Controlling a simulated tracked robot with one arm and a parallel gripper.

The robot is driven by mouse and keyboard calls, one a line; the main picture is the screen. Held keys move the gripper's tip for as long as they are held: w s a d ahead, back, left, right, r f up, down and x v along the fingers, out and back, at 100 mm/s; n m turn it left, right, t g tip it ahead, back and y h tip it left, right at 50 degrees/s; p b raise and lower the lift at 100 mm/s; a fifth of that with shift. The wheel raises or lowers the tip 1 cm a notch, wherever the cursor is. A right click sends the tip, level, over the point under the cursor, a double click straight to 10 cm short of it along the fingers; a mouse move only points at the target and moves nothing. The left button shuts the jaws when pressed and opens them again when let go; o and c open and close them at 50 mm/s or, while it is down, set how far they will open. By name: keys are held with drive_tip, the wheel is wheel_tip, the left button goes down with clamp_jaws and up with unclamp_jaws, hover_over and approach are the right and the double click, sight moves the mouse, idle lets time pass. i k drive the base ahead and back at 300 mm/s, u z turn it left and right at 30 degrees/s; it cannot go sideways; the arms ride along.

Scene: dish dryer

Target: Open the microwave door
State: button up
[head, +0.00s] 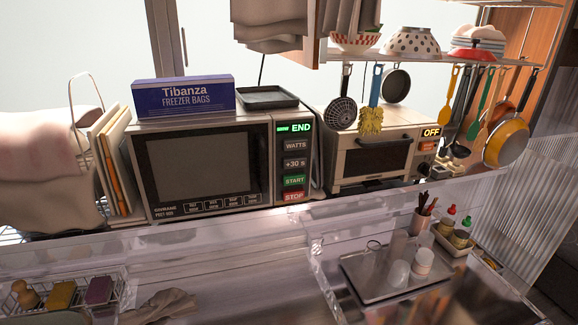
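The microwave (267,160) stands on the counter left of the middle, its front facing me. Its door (200,170) has a dark window and looks shut, flush with the front. The control panel (293,160) on its right side reads END in green above several buttons, with a green START and a red STOP at the bottom. I cannot make out a separate door handle. My gripper does not show in this view.
A blue box of freezer bags (184,96) and a dark tray (267,97) lie on the microwave. A clear ledge (150,238) runs in front. Utensils hang at right.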

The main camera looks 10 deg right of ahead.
sight(184, 170)
drive_tip(key=z, duration=0.05)
drive_tip(key=i, duration=1)
drive_tip(key=u, duration=0.05)
